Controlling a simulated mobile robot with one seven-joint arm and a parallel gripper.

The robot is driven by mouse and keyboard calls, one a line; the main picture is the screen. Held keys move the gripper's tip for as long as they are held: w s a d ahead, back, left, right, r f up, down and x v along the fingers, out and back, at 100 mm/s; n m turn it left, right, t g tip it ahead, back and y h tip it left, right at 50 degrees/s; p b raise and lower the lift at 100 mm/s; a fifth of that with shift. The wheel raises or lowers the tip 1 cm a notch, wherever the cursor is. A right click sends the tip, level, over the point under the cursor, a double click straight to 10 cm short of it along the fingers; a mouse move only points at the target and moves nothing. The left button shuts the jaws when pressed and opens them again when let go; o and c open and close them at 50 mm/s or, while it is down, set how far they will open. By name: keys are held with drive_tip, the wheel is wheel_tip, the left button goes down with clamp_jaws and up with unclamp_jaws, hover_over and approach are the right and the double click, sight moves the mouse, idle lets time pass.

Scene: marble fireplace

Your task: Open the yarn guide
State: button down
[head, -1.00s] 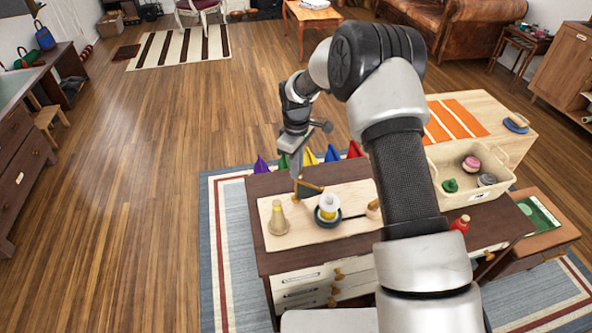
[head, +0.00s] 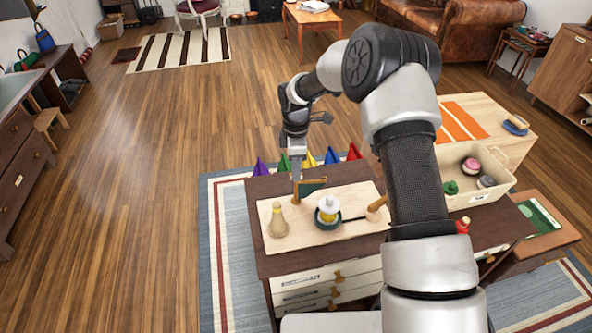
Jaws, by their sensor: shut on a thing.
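The yarn guide (head: 314,181) is a small brass-coloured bar with a dark green part below it, standing at the back of a pale wooden board (head: 296,229). My gripper (head: 296,178) points down at the left end of the guide and is shut on it. The fingertips are small in the head view, so the exact grip point is hard to see. On the board, a white-and-yellow spool (head: 328,207) sits in a dark round holder with a dark rod running right to a wooden knob (head: 376,204). A tan cone (head: 278,221) stands front left.
Several coloured cones (head: 308,159) line the table's back edge. A cream crate (head: 506,181) with yarn balls is at the right. A red bottle (head: 462,226) stands beside my arm. Open wooden floor (head: 150,200) lies to the left.

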idle(0.3)
drive_tip(key=c, duration=1.9)
unclamp_jaws()
drive_tip(key=shift+o, duration=0.2)
wheel_tip(320, 180, up, 17)
drive_tip(key=shift+r+p, duration=0.2)
drive_tip(key=shift+p, duration=0.25)
